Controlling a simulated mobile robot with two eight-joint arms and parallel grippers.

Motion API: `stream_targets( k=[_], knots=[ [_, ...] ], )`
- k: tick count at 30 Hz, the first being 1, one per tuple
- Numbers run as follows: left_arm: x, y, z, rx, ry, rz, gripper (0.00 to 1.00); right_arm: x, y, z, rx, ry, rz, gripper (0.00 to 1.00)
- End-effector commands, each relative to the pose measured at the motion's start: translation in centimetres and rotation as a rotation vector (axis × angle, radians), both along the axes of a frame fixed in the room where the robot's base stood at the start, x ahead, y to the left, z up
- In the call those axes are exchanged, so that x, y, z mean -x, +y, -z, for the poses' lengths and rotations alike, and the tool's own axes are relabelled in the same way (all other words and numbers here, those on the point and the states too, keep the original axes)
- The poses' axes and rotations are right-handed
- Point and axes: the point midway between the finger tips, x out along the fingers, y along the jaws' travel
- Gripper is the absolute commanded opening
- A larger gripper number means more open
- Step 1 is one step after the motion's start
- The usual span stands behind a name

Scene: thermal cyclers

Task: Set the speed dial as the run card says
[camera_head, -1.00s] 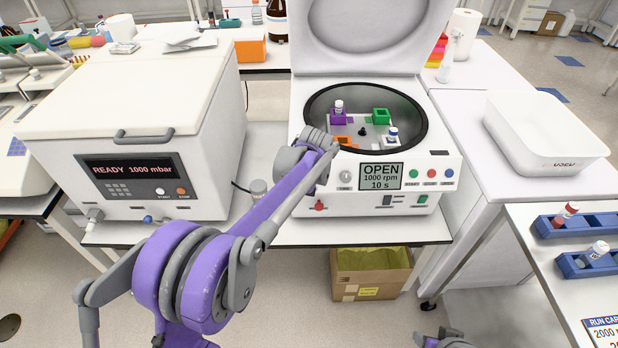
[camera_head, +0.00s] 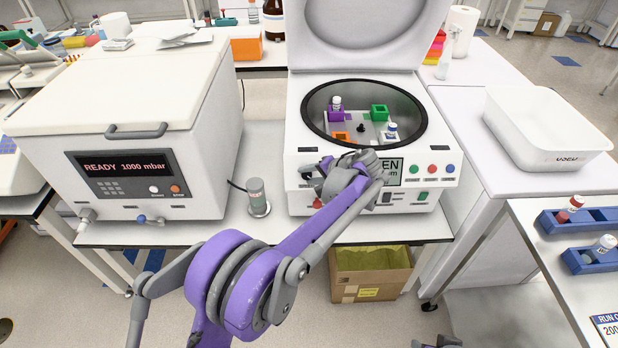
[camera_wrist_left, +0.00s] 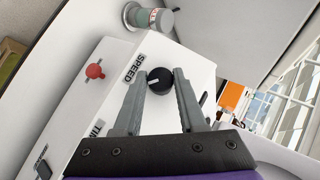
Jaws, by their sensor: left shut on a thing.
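The white centrifuge (camera_head: 300,125) stands with its lid up. Its black speed dial (camera_wrist_left: 159,80), with a pale pointer mark, is on the front panel beside the SPEED label (camera_wrist_left: 135,68). My left gripper (camera_head: 314,178) is at the panel, its fingers (camera_wrist_left: 161,78) on both sides of the dial and shut on it. The gripper hides the dial in the head view. The display (camera_head: 391,171) is partly covered, showing only "EN" and "m". The run card (camera_head: 608,328) is cut off at the lower right, with "RUN C" and "200" readable. A grey part of my right arm shows at the bottom edge.
Red, green and blue buttons (camera_head: 431,169) sit right of the display. A red knob (camera_wrist_left: 95,71) is near the dial. A small canister (camera_head: 257,197) stands left of the centrifuge.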

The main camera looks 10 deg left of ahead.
Motion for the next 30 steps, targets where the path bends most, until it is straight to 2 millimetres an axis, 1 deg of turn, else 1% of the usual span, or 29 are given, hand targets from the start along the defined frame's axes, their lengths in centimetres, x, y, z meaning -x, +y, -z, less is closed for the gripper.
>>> stream_targets(
  k=[1, 18, 24, 30],
  knots=[
    [0.0, -0.1, 0.3, -0.039, 0.009, 0.022, 0.0, 0.1, 0.0, 0.6, 0.0, 0.002, 0.0, 0.5],
    [0.2, -0.2, 0.7, -0.499, 0.142, 0.245, 0.0, 0.5, 0.0, 4.7, 0.0, 0.015, 0.0, 0.5],
    [0.2, -0.2, 0.7, -0.623, 0.177, 0.305, 0.0, 0.6, 0.0, 5.8, 0.0, 0.019, 0.0, 0.5],
    [0.3, -0.1, 0.7, -0.708, 0.202, 0.347, 0.0, 0.6, 0.0, 6.5, 0.0, 0.021, 0.0, 0.5]
  ],
)
